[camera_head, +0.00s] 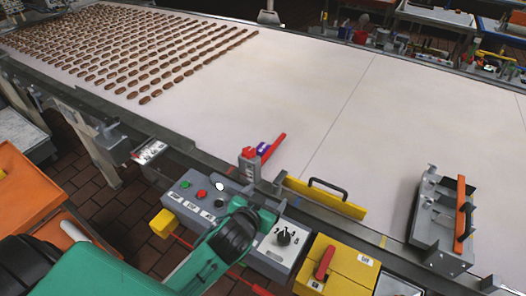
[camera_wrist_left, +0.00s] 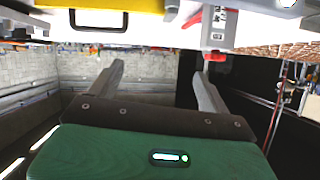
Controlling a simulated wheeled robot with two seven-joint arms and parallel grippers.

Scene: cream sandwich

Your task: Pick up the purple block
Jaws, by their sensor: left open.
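The small purple block (camera_head: 263,148) lies on the white conveyor belt near its front edge, touching or very close to a red bar (camera_head: 273,147) and beside a grey and red bracket (camera_head: 249,163). My left arm comes in from the lower left in the head view, over the control panel. My left gripper's fingers (camera_wrist_left: 155,88) show in the left wrist view, spread apart with nothing between them. The gripper is in front of the belt's edge, apart from the block. The block does not show in the wrist view. My right gripper is not in view.
A yellow plate with a black handle (camera_head: 325,197) stands along the belt's front edge. A control panel (camera_head: 205,197) and yellow switch box (camera_head: 337,269) sit below. A metal fixture (camera_head: 437,220) is at right. Brown pieces (camera_head: 120,50) lie in rows at far left. The middle belt is clear.

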